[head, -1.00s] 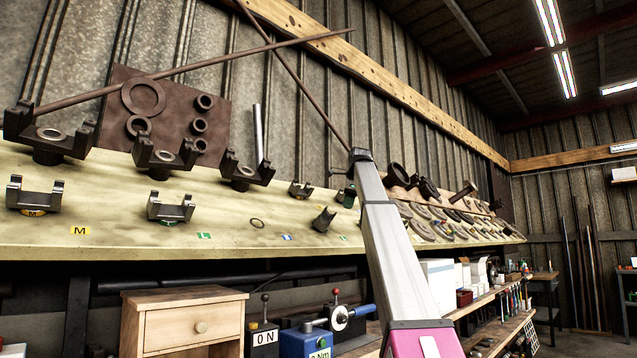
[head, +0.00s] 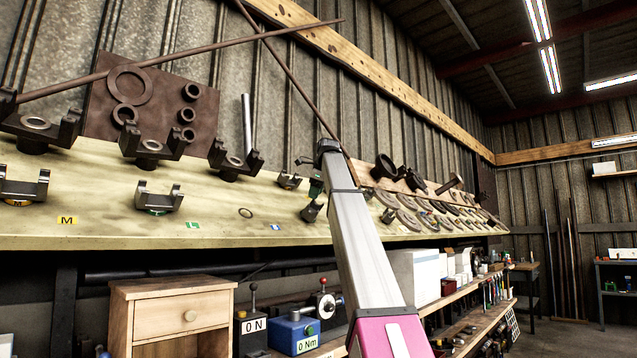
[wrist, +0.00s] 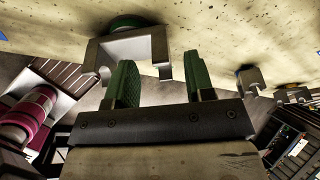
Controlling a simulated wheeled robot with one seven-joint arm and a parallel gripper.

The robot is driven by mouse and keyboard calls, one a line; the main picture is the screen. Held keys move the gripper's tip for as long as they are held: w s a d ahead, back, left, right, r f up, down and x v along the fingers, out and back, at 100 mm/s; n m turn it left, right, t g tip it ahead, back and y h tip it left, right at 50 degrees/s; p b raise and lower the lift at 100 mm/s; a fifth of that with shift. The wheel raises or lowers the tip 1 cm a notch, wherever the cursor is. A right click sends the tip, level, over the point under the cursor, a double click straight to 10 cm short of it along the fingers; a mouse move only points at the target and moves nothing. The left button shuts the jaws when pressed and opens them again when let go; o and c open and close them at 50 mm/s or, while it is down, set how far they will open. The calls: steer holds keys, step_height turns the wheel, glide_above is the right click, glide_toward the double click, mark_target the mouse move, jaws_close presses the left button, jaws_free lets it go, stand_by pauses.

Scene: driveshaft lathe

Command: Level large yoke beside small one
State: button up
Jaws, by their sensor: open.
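On the sloping pale board in the head view, a silver yoke (head: 158,199) on a green disc stands near a green L label (head: 193,225). A small dark yoke (head: 289,180) stands farther right. Another yoke (head: 312,208) looks tilted, close below the end of my arm. My gripper (wrist: 162,85) has green fingers, open and apart. In the wrist view a grey yoke (wrist: 125,45) with a green ring is just ahead, one prong lined up between the fingers; I see no clear contact. I cannot tell for sure which head-view yoke this is. In the head view my gripper (head: 317,184) is mostly hidden by my arm.
Larger dark yokes (head: 150,146) stand along the back of the board. A yellow M label (head: 67,220) and a loose ring (head: 246,213) lie in front. Flat rings (head: 410,220) crowd the right side. A wooden drawer box (head: 172,318) stands below the board.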

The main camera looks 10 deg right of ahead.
steer(key=shift+x, duration=1.55)
jaws_close()
steer(key=shift+r, duration=0.1)
stand_by(0.4)
